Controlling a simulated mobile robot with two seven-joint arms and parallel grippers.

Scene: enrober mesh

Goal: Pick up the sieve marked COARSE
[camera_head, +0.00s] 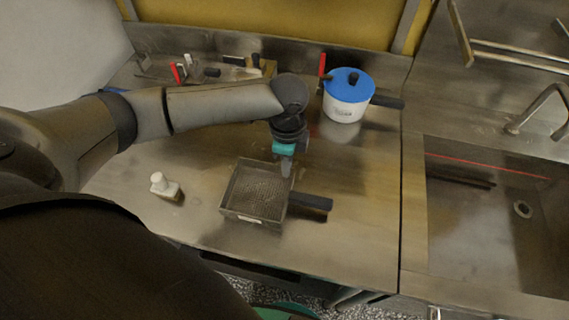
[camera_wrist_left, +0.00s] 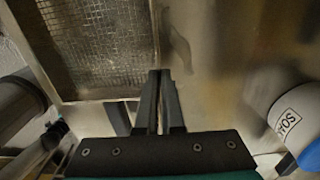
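A shallow, rectangular metal sieve (camera_head: 233,208) with a mesh floor and a black handle (camera_head: 313,202) pointing right lies on the steel counter. A small white label (camera_head: 250,219) is on its front side, too small to read. My left gripper (camera_head: 287,172) is over the sieve's back right corner, pointing down. In the left wrist view, the mesh (camera_wrist_left: 95,40) fills the upper left, and the left gripper's fingers (camera_wrist_left: 160,75) are close together beside the sieve's edge. I see nothing clearly between them. The handle is mostly hidden there. My right gripper is out of view.
A white pot (camera_head: 345,108) with a blue lid and dark handle stands behind to the right. Tools (camera_head: 195,70) lie at the back left. A sink (camera_head: 480,230) is at the right. The front right counter is clear.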

